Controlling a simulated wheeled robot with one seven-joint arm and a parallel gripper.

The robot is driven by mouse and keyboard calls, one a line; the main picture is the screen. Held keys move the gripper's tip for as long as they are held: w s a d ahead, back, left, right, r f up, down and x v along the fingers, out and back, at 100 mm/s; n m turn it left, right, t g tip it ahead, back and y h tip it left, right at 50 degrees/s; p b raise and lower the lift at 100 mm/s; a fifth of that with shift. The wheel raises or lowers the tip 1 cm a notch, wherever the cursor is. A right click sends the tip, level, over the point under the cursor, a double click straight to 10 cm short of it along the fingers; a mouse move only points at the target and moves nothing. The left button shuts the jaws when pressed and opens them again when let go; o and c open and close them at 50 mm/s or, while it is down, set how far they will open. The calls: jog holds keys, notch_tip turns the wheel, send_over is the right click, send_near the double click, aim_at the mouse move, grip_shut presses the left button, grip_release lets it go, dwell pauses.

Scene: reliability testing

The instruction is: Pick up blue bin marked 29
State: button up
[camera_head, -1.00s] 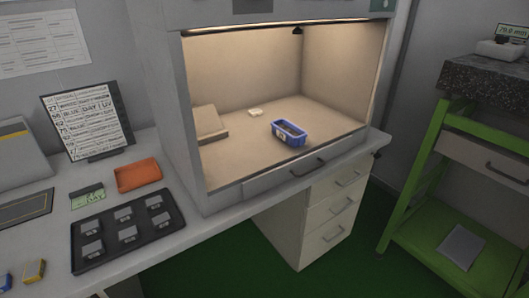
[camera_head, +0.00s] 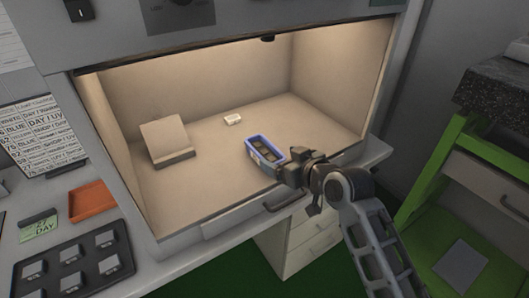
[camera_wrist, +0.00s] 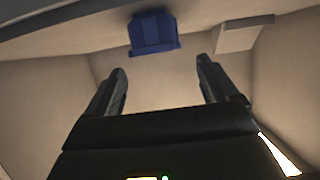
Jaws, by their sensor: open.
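The blue bin (camera_head: 256,158) sits on the floor of the lit cabinet, near its front opening. It has a pale label on its side, too small to read, and dark contents inside. My gripper (camera_head: 290,168) is at the front opening, just to the right of the bin in the head view, and overlaps its near end. In the wrist view the blue bin (camera_wrist: 153,34) shows at the top, beyond the two spread fingers of my gripper (camera_wrist: 163,72). The fingers are open with nothing between them.
A beige block (camera_head: 166,141) and a small white item (camera_head: 232,119) lie farther back in the cabinet. Outside are an orange tray (camera_head: 92,201), a black tray (camera_head: 70,262) of several small pieces, and a green shelf (camera_head: 450,190) at right.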

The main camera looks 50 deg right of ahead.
aim_at(259, 146)
jog(key=shift+w+d, duration=0.4)
jog(key=shift+w, duration=0.25)
jog(key=shift+p+x, duration=0.6)
jog(key=shift+x, duration=2.8)
jog(key=shift+a+f, duration=0.1)
jog(key=shift+f, duration=0.05)
jog(key=c, duration=1.2)
